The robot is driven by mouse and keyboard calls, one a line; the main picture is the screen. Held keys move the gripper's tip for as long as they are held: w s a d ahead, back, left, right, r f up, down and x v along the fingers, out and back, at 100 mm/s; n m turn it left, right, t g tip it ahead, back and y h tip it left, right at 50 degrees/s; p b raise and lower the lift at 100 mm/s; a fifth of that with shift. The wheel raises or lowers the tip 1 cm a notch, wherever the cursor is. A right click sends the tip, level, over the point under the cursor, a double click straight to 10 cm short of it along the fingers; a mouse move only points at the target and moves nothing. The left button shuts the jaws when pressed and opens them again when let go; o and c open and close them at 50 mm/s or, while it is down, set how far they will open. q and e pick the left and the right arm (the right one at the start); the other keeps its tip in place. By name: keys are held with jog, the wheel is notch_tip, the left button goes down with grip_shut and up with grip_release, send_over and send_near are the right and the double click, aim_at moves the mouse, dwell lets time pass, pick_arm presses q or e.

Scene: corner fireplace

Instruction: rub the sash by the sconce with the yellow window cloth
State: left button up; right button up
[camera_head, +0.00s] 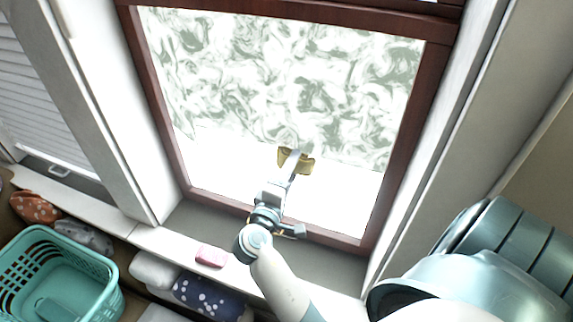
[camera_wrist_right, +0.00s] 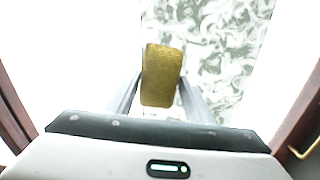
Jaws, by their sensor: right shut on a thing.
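The window sash (camera_head: 422,125) has a dark red-brown frame around a pane (camera_head: 270,80). The upper part of the pane shows grey-green swirls, and the lower part looks plain white. My right gripper (camera_head: 293,163) is shut on the yellow window cloth (camera_head: 304,166) and holds it at the lower middle of the pane. In the right wrist view the cloth (camera_wrist_right: 163,75) sits between the two fingers (camera_wrist_right: 160,95) in front of the pane. I cannot tell whether it touches the glass. My left gripper is not in view. I see no clear sconce.
A pink sponge-like block (camera_head: 212,255) lies on the sill below the window. A teal basket (camera_head: 105,262) stands at the lower left, beside rolled cloths (camera_head: 208,297). A large teal ribbed object (camera_head: 505,250) fills the lower right. A white-slatted blind (camera_head: 35,100) hangs at the left.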

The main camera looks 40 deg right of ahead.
aim_at(305, 165)
jog(key=shift+s+d, duration=0.1)
dwell(0.3)
jog(key=shift+s+d, duration=0.45)
jog(key=shift+s, duration=0.25)
jog(key=shift+s+d, duration=0.4)
jog(key=shift+s, duration=0.25)
jog(key=shift+r+p, duration=0.1)
jog(key=shift+p, duration=0.2)
jog(key=shift+r+p, duration=0.8)
jog(key=shift+r, duration=0.25)
jog(key=shift+a, duration=0.1)
jog(key=shift+w+a+f+b, duration=0.1)
jog(key=shift+w+a+b, duration=0.2)
jog(key=shift+w, duration=0.3)
jog(key=shift+w+a, duration=0.5)
jog(key=shift+w, duration=0.4)
